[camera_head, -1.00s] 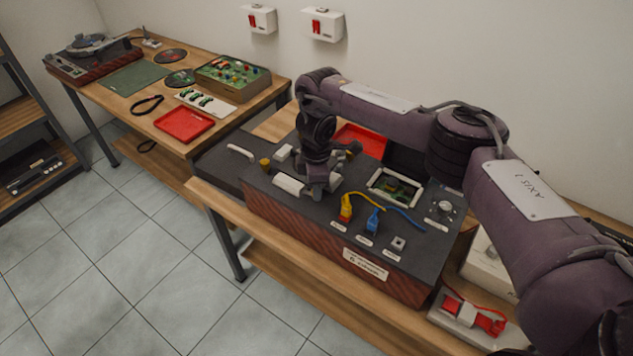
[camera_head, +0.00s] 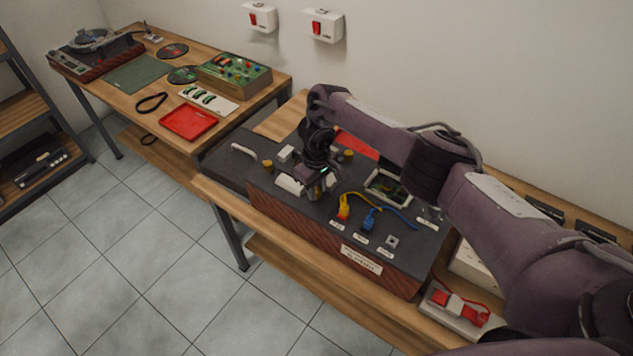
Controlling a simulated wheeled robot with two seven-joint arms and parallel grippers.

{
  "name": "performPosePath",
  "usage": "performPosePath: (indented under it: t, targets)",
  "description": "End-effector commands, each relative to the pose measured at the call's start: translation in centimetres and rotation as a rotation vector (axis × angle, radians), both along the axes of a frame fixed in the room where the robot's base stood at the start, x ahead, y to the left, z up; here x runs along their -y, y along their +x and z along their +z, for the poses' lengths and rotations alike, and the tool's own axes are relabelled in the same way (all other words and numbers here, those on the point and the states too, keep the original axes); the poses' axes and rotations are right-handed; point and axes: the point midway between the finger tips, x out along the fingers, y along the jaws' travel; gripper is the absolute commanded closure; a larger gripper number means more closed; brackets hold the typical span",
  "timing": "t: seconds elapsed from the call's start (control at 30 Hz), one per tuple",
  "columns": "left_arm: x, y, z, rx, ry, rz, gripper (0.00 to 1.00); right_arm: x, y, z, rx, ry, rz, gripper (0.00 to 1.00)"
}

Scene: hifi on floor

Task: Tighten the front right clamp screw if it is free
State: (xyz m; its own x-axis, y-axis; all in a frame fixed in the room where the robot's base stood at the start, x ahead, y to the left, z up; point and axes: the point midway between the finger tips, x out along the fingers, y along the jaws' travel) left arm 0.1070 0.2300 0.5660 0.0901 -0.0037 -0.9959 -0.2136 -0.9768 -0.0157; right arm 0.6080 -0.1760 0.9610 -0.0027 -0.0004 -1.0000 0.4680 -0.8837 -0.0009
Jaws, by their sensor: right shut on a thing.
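The hi-fi unit (camera_head: 330,240) has a dark top and a red-brown ribbed front, and it sits on the bench. A brass clamp screw (camera_head: 267,166) stands at its left, and another (camera_head: 348,155) stands further back, right of my wrist. My right gripper (camera_head: 318,189) is low over the top between them, beside a white block (camera_head: 289,185). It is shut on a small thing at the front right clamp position. The fingers hide most of that thing, so whether the screw is loose cannot be seen. My left gripper is not in view.
Yellow (camera_head: 344,208) and blue (camera_head: 368,220) plugs with cables stand just right of the gripper. An open window with a green board (camera_head: 388,188) lies behind them. A red tray (camera_head: 188,122) is on the left table. A red-and-white item (camera_head: 461,307) lies at the front right.

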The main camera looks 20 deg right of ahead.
Motion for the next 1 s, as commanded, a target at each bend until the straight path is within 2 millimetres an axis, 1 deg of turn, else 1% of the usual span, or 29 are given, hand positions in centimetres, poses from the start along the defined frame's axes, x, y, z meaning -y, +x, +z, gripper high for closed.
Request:
performPosePath:
  t: [0.03,0.33,0.87,0.9,1.0]
  targets:
    - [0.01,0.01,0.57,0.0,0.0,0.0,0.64,-0.07,0.19,0.49,0.005,0.003,-0.028,0.99]
    - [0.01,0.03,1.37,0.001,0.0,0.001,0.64,-0.06,0.3,0.39,0.008,0.002,-0.135,0.99]
    - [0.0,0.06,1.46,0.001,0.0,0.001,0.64,-0.05,0.39,0.35,0.011,0.003,-0.158,0.99]
    - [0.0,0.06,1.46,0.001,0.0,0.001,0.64,-0.04,0.4,0.36,0.011,0.003,-0.158,0.73]
    - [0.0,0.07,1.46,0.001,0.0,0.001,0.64,-0.04,0.33,0.3,0.009,0.002,-0.157,0.6]
